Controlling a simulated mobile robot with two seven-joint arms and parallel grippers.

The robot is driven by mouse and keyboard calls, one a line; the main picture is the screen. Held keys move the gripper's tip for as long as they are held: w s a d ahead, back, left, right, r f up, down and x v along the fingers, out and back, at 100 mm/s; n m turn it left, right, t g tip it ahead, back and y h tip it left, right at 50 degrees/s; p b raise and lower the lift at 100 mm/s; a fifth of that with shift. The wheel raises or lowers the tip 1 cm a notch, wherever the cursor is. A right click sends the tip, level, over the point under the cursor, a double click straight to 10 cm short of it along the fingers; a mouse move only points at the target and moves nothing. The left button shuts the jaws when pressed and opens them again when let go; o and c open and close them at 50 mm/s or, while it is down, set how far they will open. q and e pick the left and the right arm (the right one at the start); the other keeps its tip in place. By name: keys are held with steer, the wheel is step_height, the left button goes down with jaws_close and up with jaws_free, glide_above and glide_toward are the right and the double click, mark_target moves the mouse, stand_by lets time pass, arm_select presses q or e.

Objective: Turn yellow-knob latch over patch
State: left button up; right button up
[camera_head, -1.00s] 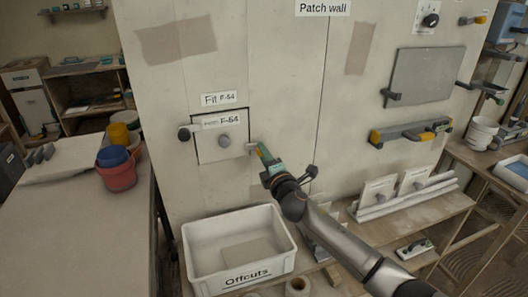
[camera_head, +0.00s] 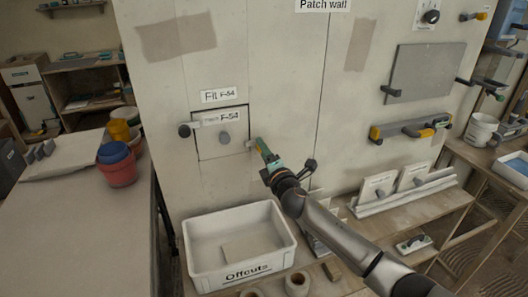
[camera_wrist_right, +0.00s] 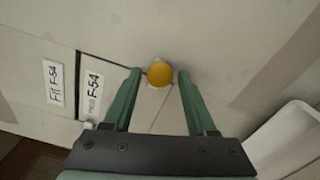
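The patch F-54 (camera_head: 210,145) is a square plate with a grey knob (camera_head: 225,136), seated in the patch wall. A dark-knob latch (camera_head: 184,131) is at its left edge, its bar reaching right onto the patch. The yellow-knob latch is at its right edge; in the head view its grey bar (camera_head: 250,144) shows and my gripper covers much of the rest. My right gripper (camera_head: 261,148) is at this latch. In the right wrist view the yellow knob (camera_wrist_right: 160,74) lies between the green fingertips, with a small gap on each side. My left gripper is not in view.
A white Offcuts bin (camera_head: 240,272) stands below the patch. Red and blue buckets (camera_head: 117,163) stand on the left table (camera_head: 65,225). A grey board (camera_head: 422,75) and a tool rail (camera_head: 410,129) are on the wall at right.

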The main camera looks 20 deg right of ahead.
steer(key=shift+o, duration=0.6)
steer(key=shift+s, duration=0.15)
steer(key=s, duration=1.2)
steer(key=shift+d, duration=0.25)
steer(key=shift+s, duration=0.1)
steer(key=s+a+f+m+g+y+p, duration=0.1)
steer(key=s+a+f+m+g+p, duration=0.3)
steer(key=s+f+m, duration=1.5)
steer(key=s+f+g, duration=0.4)
steer(key=s+f, duration=0.3)
steer(key=s, duration=0.2)
steer(key=shift+s+a+m+g+y, duration=0.15)
steer(key=shift+s+m+g+y, duration=0.15)
steer(key=shift+s+y, duration=0.1)
